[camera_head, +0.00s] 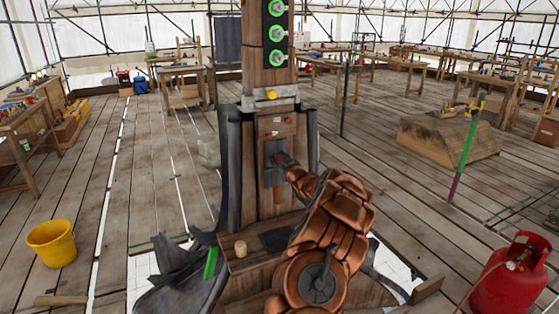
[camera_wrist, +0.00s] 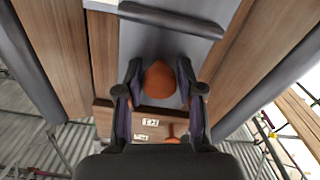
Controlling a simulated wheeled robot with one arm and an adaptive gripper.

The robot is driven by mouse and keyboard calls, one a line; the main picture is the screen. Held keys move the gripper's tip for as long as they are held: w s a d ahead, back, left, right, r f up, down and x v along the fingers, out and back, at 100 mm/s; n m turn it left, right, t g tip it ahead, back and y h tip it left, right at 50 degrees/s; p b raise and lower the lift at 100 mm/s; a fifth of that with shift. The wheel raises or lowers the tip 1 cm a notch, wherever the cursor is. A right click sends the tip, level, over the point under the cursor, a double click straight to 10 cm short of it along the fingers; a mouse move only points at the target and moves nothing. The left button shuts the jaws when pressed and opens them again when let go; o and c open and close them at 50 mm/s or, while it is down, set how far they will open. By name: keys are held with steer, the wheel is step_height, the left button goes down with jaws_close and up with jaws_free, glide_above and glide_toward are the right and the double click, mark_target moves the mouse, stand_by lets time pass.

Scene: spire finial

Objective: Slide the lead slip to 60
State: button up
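The lead slip (camera_head: 272,172) looks like a grey plate set upright in the front of the wooden post. It also shows as a grey surface in the wrist view (camera_wrist: 160,44). A round orange-brown knob (camera_wrist: 160,80) stands out in front of it. My gripper (camera_wrist: 159,68) has one finger on each side of this knob. The fingers are partly closed and appear to touch it.
Grey lead sheets (camera_head: 233,175) flank the post on both sides. A metal bar with a yellow knob (camera_head: 271,95) crosses above, below green-ringed dials (camera_head: 277,32). A yellow bucket (camera_head: 52,244) stands left and a red gas cylinder (camera_head: 512,275) right.

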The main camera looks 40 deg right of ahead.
jaws_close()
step_height(320, 180, down, 5)
steer(key=b, duration=0.3)
stand_by(0.4)
steer(key=shift+o, duration=2.4)
jaws_free()
steer(key=shift+r, duration=0.15)
steer(key=shift+s, duration=0.1)
steer(key=v, duration=1.2)
